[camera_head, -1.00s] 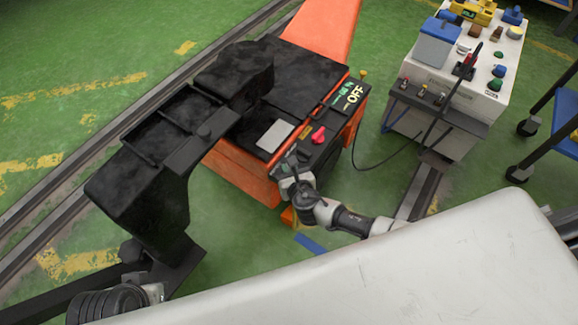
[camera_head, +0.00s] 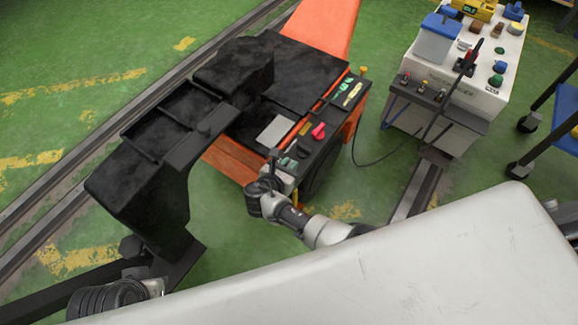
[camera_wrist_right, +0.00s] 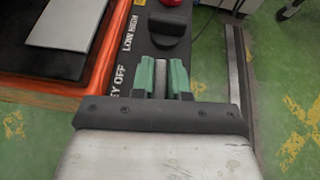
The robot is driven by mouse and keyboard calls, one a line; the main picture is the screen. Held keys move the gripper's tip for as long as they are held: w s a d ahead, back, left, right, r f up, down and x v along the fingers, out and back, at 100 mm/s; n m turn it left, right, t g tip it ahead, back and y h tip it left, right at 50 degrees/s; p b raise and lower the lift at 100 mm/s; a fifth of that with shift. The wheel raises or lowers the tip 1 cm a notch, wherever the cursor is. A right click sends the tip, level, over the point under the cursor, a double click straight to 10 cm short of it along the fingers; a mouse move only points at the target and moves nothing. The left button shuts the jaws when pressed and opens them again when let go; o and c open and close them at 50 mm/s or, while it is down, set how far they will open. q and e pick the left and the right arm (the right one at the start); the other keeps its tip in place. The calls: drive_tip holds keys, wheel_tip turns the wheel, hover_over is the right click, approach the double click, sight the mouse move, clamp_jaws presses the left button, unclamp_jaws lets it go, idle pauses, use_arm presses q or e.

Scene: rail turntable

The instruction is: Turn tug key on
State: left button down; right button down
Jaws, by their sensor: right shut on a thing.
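The orange and black tug (camera_head: 330,25) stands in the middle of the head view, its dark control panel (camera_head: 325,140) along the right side. My right gripper (camera_head: 285,160) is at the near end of this panel. In the right wrist view its green fingers (camera_wrist_right: 163,78) are shut on a narrow grey piece, apparently the key (camera_wrist_right: 161,76), mostly hidden between them. Lettering beside it reads "EY OFF", cut off by the gripper. The key's exact angle cannot be told. Part of my left arm shows at lower left; its gripper is not visible.
A black knob (camera_wrist_right: 168,27) marked LOW and HIGH sits just beyond the fingers, with a red button (camera_head: 319,132) past it. A grey plate (camera_head: 275,131) lies left of the panel. A white control console (camera_head: 455,90) stands at right, with a cable running to the tug.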

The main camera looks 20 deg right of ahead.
use_arm(q)
drive_tip(key=shift+f, duration=0.25)
use_arm(e)
drive_tip(key=shift+m+g+h, duration=0.5)
drive_tip(key=shift+m, duration=0.1)
drive_tip(key=c, duration=1.1)
unclamp_jaws()
